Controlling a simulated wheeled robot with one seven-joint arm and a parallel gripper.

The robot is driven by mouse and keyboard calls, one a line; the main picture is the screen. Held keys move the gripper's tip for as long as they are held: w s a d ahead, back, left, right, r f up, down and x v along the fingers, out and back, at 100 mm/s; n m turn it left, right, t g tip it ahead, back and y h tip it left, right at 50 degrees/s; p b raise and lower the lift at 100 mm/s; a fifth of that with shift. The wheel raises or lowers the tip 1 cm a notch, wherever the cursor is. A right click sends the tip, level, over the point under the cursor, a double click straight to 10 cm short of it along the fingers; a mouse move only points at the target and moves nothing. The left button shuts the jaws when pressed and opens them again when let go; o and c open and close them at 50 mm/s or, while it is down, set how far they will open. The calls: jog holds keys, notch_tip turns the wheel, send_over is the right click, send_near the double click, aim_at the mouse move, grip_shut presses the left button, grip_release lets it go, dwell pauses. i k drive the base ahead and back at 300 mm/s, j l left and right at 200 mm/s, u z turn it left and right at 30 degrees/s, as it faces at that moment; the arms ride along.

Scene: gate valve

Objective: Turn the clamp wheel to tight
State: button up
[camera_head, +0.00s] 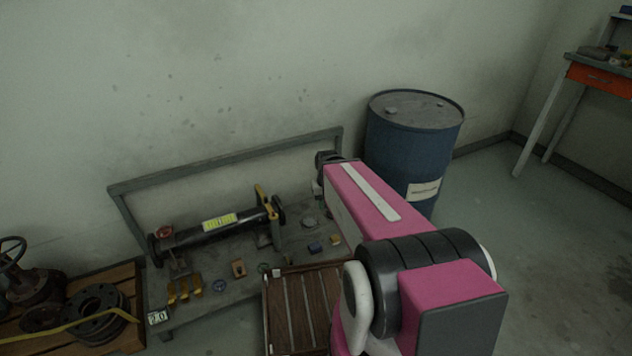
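A black pipe (200,236) with a yellow label lies across the grey bench (215,310), with a flange at each end. A small red wheel (163,232) sits by the pipe's left end; it looks like the clamp wheel, but I cannot read its setting. A yellow upright part (265,200) stands near the pipe's right end. My pink arm reaches from the lower right toward the bench's back right corner, clear of the red wheel. My gripper's fingers do not show; the arm hides that area.
Small parts, including yellow pieces (184,290) and a blue wheel (219,286), lie along the bench front. A slatted wooden crate (297,310) stands before it. A blue drum (400,140) stands right of the bench. Flanges (101,312) and a valve (32,283) rest on a pallet, left.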

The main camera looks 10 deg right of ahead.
aim_at(165, 232)
jog(key=l+u, duration=0.1)
jog(key=u, duration=0.3)
jog(key=k+u, duration=0.1)
jog(key=u, duration=0.25)
jog(key=l+u, duration=0.1)
jog(key=u, duration=0.3)
jog(key=k+u, duration=0.1)
jog(key=u, duration=0.3)
jog(key=i+j+z, duration=0.15)
jog(key=j, duration=0.15)
jog(key=i+j+z, duration=0.15)
jog(key=j, duration=0.2)
jog(key=i+j+z, duration=0.1)
jog(key=j, duration=0.2)
jog(key=i, duration=0.1)
